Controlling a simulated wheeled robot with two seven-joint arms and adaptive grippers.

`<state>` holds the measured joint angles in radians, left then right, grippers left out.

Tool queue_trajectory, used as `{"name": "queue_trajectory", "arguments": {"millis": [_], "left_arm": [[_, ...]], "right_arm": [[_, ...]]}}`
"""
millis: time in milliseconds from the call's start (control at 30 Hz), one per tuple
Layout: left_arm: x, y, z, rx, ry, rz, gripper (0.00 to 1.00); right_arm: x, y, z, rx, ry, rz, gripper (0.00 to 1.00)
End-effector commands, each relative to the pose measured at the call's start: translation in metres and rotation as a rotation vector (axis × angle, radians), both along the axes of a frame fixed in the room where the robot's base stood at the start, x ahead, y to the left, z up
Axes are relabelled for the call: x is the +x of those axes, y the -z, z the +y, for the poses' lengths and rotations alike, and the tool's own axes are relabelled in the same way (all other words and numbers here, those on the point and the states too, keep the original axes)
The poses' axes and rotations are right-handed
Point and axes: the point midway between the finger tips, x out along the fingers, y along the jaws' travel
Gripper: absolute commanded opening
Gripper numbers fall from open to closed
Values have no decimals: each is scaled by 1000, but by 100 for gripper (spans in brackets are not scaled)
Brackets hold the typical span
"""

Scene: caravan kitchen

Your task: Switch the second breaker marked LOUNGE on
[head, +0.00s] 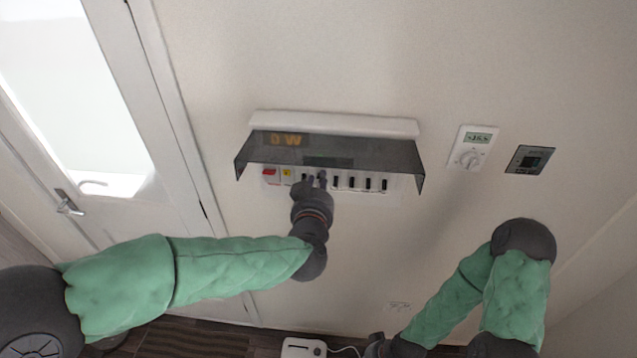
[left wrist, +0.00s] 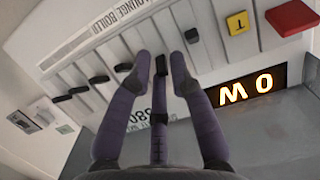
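The breaker box (head: 330,160) is on the wall with its dark see-through cover (head: 405,157) raised. Its row has a red switch (head: 269,173), a yellow button (head: 287,175) and several black-levered breakers (head: 367,183). In the left wrist view the row runs reversed, and part of the label strip (left wrist: 118,22) reads LOUNGE and BOILER. My left gripper (head: 314,181) is at the breakers just right of the yellow button. In the left wrist view its fingertips (left wrist: 161,61) are apart, with a dark tip or lever between them; I cannot tell which, nor whether they touch. My right gripper (head: 377,346) is low, mostly cut off.
A thermostat (head: 473,147) and a dark panel (head: 530,160) are on the wall to the right. A door (head: 95,190) stands at left. The raised cover overhangs my left fingers. A white device (head: 302,348) is below. The wall below the box is mostly clear.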

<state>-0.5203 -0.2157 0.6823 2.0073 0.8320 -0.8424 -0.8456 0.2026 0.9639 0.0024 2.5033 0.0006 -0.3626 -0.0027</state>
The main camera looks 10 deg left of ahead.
Motion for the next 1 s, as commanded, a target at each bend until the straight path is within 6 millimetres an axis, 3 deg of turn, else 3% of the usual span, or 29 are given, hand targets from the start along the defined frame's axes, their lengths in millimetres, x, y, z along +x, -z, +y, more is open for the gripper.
{"name": "queue_trajectory", "arguments": {"millis": [333, 733, 1000], "left_arm": [[-13, -4, -1, 0, 2, -3, 21], [-88, -21, -1, -1, 5, -4, 21], [-113, -27, -1, -1, 2, -2, 21]], "right_arm": [[0, 0, 0, 0, 0, 0, 0], [0, 0, 0, 0, 0, 0, 0], [0, 0, 0, 0, 0, 0, 0]]}}
